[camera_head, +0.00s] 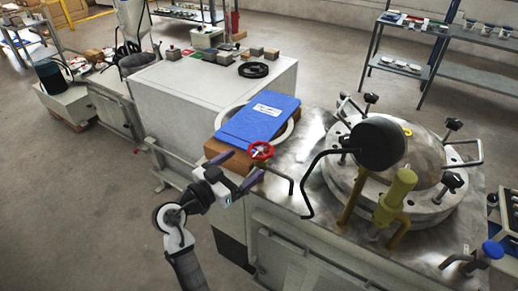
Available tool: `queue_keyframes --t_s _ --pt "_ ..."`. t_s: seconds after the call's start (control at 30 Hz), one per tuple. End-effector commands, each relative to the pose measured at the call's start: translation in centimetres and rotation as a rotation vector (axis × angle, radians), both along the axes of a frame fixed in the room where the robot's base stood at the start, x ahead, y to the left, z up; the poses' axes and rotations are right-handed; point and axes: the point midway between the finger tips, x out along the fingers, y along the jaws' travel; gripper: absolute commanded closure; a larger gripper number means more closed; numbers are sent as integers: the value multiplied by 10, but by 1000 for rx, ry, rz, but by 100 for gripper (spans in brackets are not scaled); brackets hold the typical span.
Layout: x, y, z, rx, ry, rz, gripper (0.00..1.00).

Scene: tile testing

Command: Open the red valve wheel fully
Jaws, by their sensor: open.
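The red valve wheel (261,150) is a small red ring with a pale hub, near the front edge of the metal bench top, just in front of a blue pad. My gripper (241,171) is open, with two dark fingers spread. It is to the lower left of the wheel, and one finger reaches up close to the wheel's underside. From this view I cannot tell whether that finger touches the wheel. How far the wheel is turned cannot be told.
A blue pad (258,121) lies over a brown block (213,148) behind the wheel. A bent dark handle (309,183) and a round clamped vessel (440,160) stand to the right. A grey cabinet (215,85) is behind. Open floor (110,210) lies left.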

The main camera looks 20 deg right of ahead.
Motion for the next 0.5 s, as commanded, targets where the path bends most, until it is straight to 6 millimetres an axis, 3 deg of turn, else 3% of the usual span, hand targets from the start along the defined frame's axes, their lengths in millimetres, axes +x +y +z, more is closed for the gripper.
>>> queue_keyframes --t_s 0.23,0.5 --pt "22 -44 3 0 0 -2 12" --pt "33 -64 1 0 0 3 12"
